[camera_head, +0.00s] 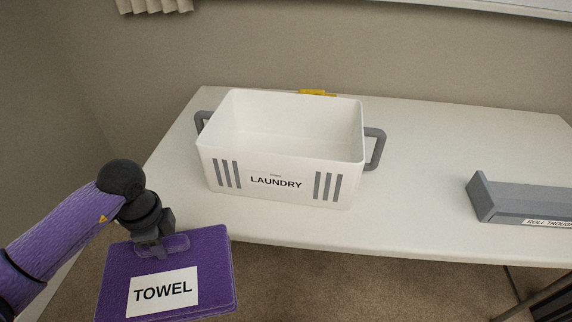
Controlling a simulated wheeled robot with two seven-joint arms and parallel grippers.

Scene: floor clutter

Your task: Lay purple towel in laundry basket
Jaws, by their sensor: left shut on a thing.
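The purple towel (212,268) is a flat folded slab with a white "TOWEL" label, low at the left in the head view. My left gripper (160,246) is shut on its upper edge and holds it in front of the table's near edge. The white laundry basket (275,185) stands on the table, to the right of and beyond the towel. It has grey side handles and a "LAUNDRY" label, and its visible inside is empty. My right gripper is not in view.
The white table (420,215) has clear room to the right of the basket. A grey trough (510,200), labelled "ROLL TROUGH" in part, sits at the right edge. A yellow thing (317,93) shows behind the basket. A wall stands behind the table.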

